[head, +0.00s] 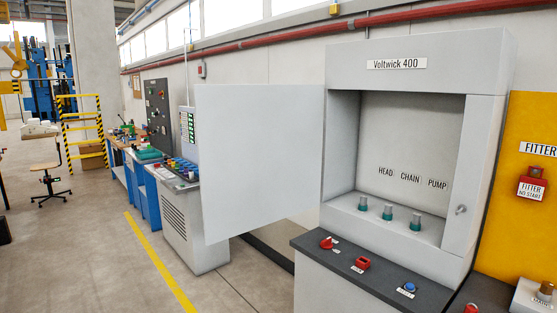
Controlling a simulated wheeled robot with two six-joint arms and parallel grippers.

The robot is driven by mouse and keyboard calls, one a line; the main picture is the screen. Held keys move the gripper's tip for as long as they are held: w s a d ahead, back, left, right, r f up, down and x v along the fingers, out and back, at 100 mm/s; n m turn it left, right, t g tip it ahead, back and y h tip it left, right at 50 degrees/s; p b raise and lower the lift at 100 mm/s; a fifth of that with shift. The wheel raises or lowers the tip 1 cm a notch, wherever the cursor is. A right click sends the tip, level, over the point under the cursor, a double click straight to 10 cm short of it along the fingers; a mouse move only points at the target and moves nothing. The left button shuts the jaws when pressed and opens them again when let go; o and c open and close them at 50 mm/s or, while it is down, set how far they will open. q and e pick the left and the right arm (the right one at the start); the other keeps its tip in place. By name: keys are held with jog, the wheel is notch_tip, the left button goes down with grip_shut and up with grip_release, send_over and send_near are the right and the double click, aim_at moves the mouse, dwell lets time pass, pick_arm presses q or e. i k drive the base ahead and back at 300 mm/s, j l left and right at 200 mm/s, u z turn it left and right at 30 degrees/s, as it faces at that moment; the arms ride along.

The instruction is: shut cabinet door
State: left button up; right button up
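The cabinet (420,55) labelled "Voltwick 400" stands at the right in the head view. Its light grey door (260,155) stands wide open, swung out to the left of the opening. The back panel inside (405,140) is bare except for the labels "HEAD", "CHAIN" and "PUMP". A small round latch (461,209) sits on the right side of the frame. Neither of my grippers is in view.
A dark control shelf (385,268) with a red switch (327,243), a red rocker (362,263) and a blue button (409,287) juts out below the cabinet. A yellow panel (520,200) with a red "FITTER" lock (532,184) is at right. Open floor (110,250) lies left.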

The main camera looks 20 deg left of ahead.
aim_at(259, 147)
jog(key=z, duration=1.4)
jog(key=k+j, duration=0.15)
jog(key=j, duration=0.5)
jog(key=k+j, duration=0.15)
jog(key=j, duration=0.55)
jog(key=k+j, duration=0.1)
jog(key=j, duration=0.55)
jog(key=k+j, duration=0.15)
jog(key=j, duration=0.55)
jog(key=k+j, duration=0.15)
jog(key=j, duration=0.5)
jog(key=k+j, duration=0.15)
jog(key=j, duration=0.55)
jog(key=k+j+z, duration=0.1)
jog(key=j, duration=0.55)
jog(key=k+j, duration=0.2)
jog(key=j, duration=0.45)
